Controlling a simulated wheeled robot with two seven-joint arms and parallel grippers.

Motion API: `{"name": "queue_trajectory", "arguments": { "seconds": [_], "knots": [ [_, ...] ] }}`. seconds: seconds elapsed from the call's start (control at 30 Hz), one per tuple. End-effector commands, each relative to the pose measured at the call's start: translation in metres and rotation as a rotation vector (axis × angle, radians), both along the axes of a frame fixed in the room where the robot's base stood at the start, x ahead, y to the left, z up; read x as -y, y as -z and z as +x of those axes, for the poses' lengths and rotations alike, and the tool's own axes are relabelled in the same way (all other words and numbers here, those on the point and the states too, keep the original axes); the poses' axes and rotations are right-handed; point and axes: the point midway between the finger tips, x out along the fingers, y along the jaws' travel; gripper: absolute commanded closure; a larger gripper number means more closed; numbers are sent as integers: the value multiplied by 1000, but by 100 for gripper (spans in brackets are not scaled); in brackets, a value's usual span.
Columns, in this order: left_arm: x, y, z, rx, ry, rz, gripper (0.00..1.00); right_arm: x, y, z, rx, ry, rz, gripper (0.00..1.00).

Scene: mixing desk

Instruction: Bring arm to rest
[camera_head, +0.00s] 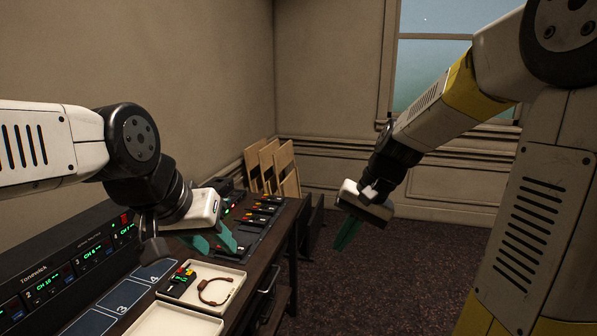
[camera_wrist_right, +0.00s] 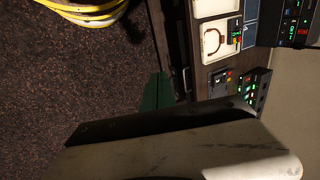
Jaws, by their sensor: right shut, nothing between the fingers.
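My right gripper (camera_head: 343,238) hangs at the end of my right arm in the head view, fingers pointing down, clear of the desk's right side and above the carpet. Its green fingers are shut with nothing between them; they also show in the right wrist view (camera_wrist_right: 157,92). My left gripper (camera_head: 217,246) is over the desk (camera_head: 262,262), just above a tray (camera_head: 231,290). Its two green fingers stand apart and I see nothing held between them.
The tray holds a brown cable loop (camera_head: 212,292) and a small device (camera_head: 177,282). Another tray (camera_head: 175,323) is nearer. Carpet (camera_head: 400,270) right of the desk is clear.

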Motion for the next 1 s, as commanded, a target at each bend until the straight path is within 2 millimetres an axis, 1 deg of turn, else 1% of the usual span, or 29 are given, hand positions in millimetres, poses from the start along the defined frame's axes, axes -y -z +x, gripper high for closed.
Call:
{"name": "queue_trajectory", "arguments": {
  "seconds": [0.03,0.1,0.2,0.3,0.4,0.5,0.67,1.0],
  "knots": [
    [0,0,0,0,0,0,64,4,-16,-15,60,-25,-37,100],
    [0,0,0,0,0,0,64,11,-33,-33,132,-56,-83,100],
    [0,0,0,0,0,0,64,21,-52,-60,235,-98,-144,100],
    [0,0,0,0,0,0,64,30,-65,-85,331,-135,-196,100],
    [0,0,0,0,0,0,64,38,-74,-105,411,-163,-234,100],
    [0,0,0,0,0,0,64,43,-77,-118,465,-181,-259,100],
    [0,0,0,0,0,0,64,47,-79,-128,503,-195,-276,100],
    [0,0,0,0,0,0,64,47,-79,-128,504,-195,-277,100]
  ]
}}
